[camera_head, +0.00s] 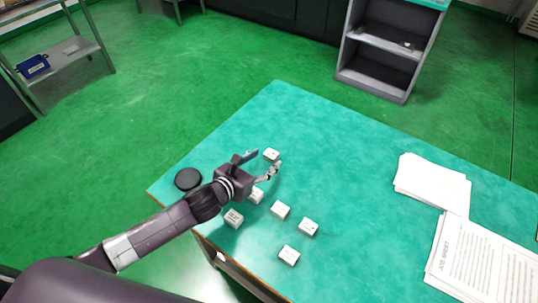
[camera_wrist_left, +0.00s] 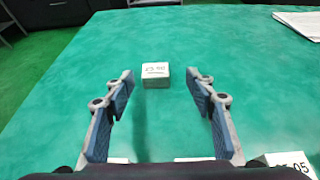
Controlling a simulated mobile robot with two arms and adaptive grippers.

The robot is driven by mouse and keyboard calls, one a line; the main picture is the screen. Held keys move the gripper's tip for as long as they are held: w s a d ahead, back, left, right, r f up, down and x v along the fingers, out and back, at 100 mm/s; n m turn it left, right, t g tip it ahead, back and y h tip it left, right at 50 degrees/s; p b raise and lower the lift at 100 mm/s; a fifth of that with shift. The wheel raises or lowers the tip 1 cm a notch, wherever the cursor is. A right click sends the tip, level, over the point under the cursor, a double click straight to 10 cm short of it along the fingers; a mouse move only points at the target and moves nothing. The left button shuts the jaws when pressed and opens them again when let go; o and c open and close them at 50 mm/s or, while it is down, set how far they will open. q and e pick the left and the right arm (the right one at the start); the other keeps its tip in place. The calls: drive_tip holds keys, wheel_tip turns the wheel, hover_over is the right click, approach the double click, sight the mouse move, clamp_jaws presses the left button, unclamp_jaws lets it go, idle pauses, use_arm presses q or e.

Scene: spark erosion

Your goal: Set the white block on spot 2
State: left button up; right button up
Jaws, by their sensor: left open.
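Several small white blocks with dark markings on top lie on the teal table (camera_head: 340,165). One white block (camera_head: 271,155) lies apart, farthest from the table's front edge. In the left wrist view this white block (camera_wrist_left: 156,82) is ahead, between the lines of the fingers and not touched. My left gripper (camera_head: 264,163) is open and empty above the table, just short of that block; its fingers also show in the left wrist view (camera_wrist_left: 161,88). I cannot tell which mark is spot 2. My right gripper is not in view.
Other white blocks (camera_head: 280,210) lie nearer the front edge, one (camera_head: 256,195) partly under the gripper. A black round disc (camera_head: 188,179) lies at the left corner. Paper stacks (camera_head: 432,185) (camera_head: 482,262) lie at the right. The table's far middle is clear.

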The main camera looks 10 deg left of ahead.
sight(270, 154)
use_arm(q)
drive_tip(key=shift+a+p+x, duration=0.2)
drive_tip(key=shift+x, duration=1.2)
drive_tip(key=shift+a+p+x, duration=0.15)
drive_tip(key=shift+a+x, duration=0.05)
drive_tip(key=shift+x, duration=1.15)
drive_tip(key=shift+w+f, duration=0.1)
drive_tip(key=shift+f, duration=0.1)
clamp_jaws()
drive_tip(key=shift+r, duration=0.1)
